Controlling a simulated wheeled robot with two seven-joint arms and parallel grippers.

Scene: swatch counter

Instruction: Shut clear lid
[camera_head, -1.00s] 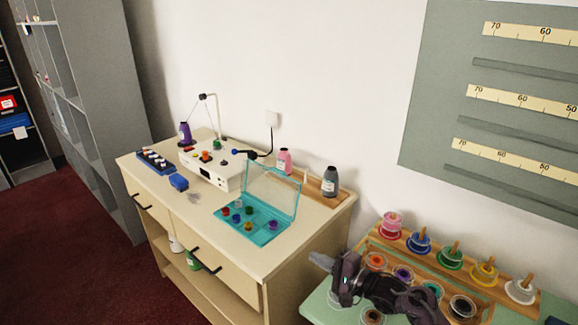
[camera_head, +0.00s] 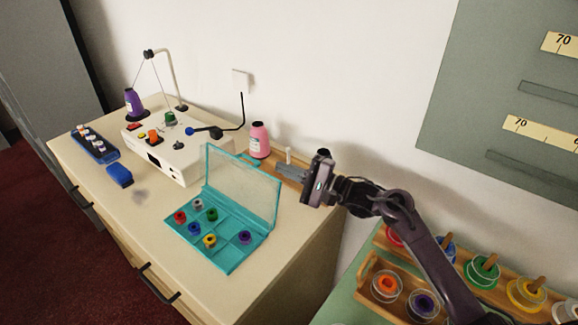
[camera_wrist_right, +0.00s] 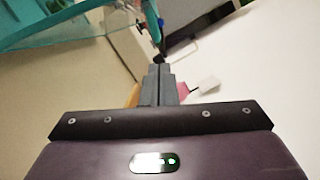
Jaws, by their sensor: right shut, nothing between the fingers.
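A teal box (camera_head: 188,249) lies on the cream counter with its clear lid (camera_head: 243,187) standing up and open, hinged along the back edge. Several coloured bobbins sit in its compartments. My right gripper (camera_head: 279,171) is shut and empty, just right of the lid's upper right corner and beyond it. Whether it touches the lid cannot be told. In the right wrist view, the shut fingers (camera_wrist_right: 159,83) show in the middle, and the teal-edged lid (camera_wrist_right: 75,25) is at the upper left. My left gripper is not in view.
A white winding machine (camera_head: 165,155) stands behind and left of the box. A pink thread cone (camera_head: 259,140) stands behind the lid, near the wall. A blue sponge-like block (camera_head: 119,176) and a blue bobbin tray (camera_head: 97,150) lie at the left. A wooden spool rack (camera_head: 370,283) is at the lower right.

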